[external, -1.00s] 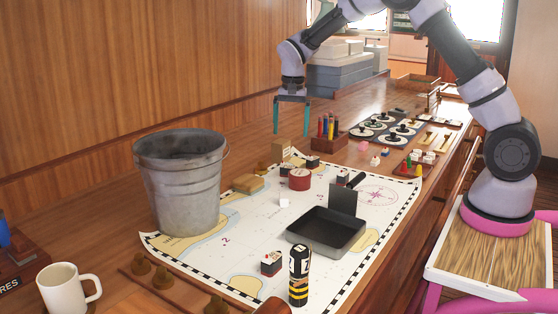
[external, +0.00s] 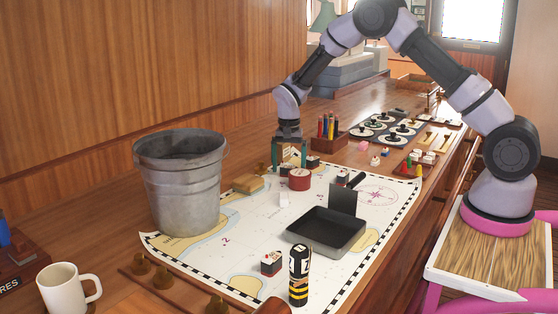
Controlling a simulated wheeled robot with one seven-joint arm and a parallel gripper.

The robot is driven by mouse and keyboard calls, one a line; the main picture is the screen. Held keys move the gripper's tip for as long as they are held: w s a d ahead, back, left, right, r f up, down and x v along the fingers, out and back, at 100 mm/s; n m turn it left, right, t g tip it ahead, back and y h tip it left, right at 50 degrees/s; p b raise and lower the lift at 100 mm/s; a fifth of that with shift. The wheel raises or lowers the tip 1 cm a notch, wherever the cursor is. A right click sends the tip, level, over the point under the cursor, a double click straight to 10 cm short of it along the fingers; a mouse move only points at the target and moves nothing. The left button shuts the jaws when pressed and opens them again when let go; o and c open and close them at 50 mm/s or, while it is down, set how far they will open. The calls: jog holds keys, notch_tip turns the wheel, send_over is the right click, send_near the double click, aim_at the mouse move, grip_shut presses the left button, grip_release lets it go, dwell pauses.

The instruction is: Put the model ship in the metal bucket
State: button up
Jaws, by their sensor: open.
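The metal bucket (external: 181,190) stands upright at the left of the chart, with its open top facing up. My gripper (external: 290,160) points down at the back edge of the chart, to the right of and behind the bucket. Its teal fingers are open on either side of a small upright tan object (external: 289,155), which seems to be the model ship. The fingers hide much of this object, and I cannot tell whether they touch it.
A pencil holder (external: 328,143) stands right of my gripper. A white mug (external: 66,289) and a striped cylinder (external: 299,275) are in front.

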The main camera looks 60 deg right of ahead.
jog(key=shift+f, duration=0.25)
jog(key=shift+r, duration=0.1)
jog(key=c, duration=1.4)
